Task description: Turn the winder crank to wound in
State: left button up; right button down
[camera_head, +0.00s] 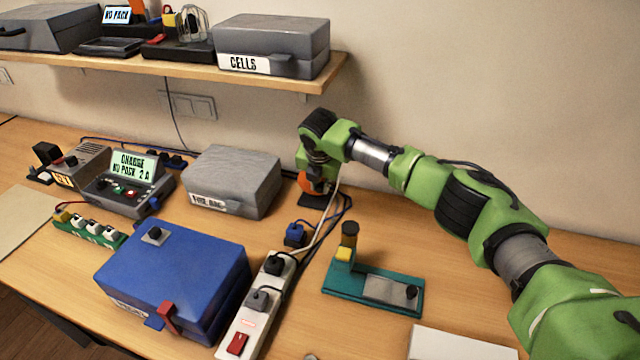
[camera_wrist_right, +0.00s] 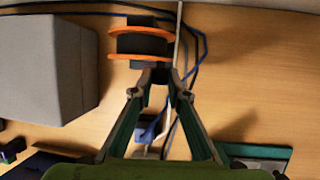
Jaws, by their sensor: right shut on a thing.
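The winder shows in the right wrist view as a dark drum (camera_wrist_right: 140,43) between two orange discs. In the head view its orange part (camera_head: 311,185) shows at the back of the bench, partly hidden under my right arm's end. My right gripper (camera_wrist_right: 158,76) reaches it from the near side, and its fingers come together just in front of the lower disc. It is shut on a small dark part there, which looks like the winder crank. The crank is mostly hidden by the fingertips, and I cannot tell its angle. My left gripper is not in view.
A grey bag box (camera_head: 233,181) stands left of the winder. A blue case (camera_head: 180,275), a white power strip (camera_head: 250,318) and a teal fixture (camera_head: 345,282) are nearer. Dark and white cables (camera_head: 330,222) run close by the winder. A shelf (camera_head: 190,72) hangs above.

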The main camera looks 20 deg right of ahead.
jog(key=shift+d, duration=0.1)
jog(key=shift+s+d+f+t+y+p, duration=0.25)
jog(key=shift+t+y+p, duration=0.15)
jog(key=shift+y+p, duration=0.25)
jog(key=t+y+b, duration=0.1)
jog(key=f+m+t+y, duration=0.1)
jog(key=shift+d+f+y+b, duration=0.2)
jog(key=shift+f+y+b, duration=0.1)
jog(key=shift+y+b, duration=0.1)
jog(key=shift+s+f+m+t+y+b, duration=0.15)
jog(key=shift+m+t+y+b, duration=0.15)
jog(key=shift+t+y+b, duration=0.4)
jog(key=c, duration=2)
grip_release()
jog(key=shift+o, duration=0.2)
